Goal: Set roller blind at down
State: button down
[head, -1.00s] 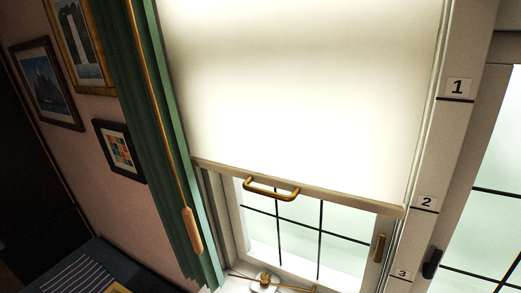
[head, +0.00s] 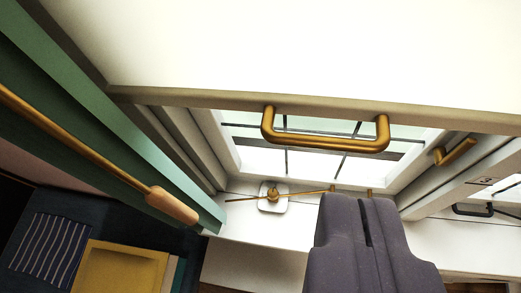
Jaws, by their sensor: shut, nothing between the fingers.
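The white roller blind (head: 300,45) fills the top of the view and covers the upper part of the window. Its pale bottom rail (head: 190,98) runs across the picture, with bare glass below it. A brass U-shaped handle (head: 325,145) is fixed to the rail. My gripper (head: 357,202) is dark grey and shows at the bottom, right of centre. Its fingers are shut with nothing between them. In the picture it lies below the handle, and a gap shows between the two.
A green curtain (head: 110,140) hangs at left with a brass wand and wooden grip (head: 172,205). A brass lever on a white plate (head: 273,196) is on the sill. A brass window handle (head: 455,151) is at right. A yellow item (head: 125,268) lies lower left.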

jog(key=b, duration=0.3)
send_over(331, 145)
jog(key=s+a, duration=0.2)
jog(key=s, duration=0.1)
notch_tip(331, 145, down, 6)
jog(key=r, duration=0.1)
jog(key=f, duration=0.3)
jog(key=shift+w+d, duration=0.4)
jog(key=shift+w+f, duration=0.15)
jog(key=shift+f, duration=0.7)
jog(key=shift+f, duration=0.1)
notch_tip(331, 145, down, 39)
jog(key=b, duration=3.4)
jog(key=shift+f, duration=0.2)
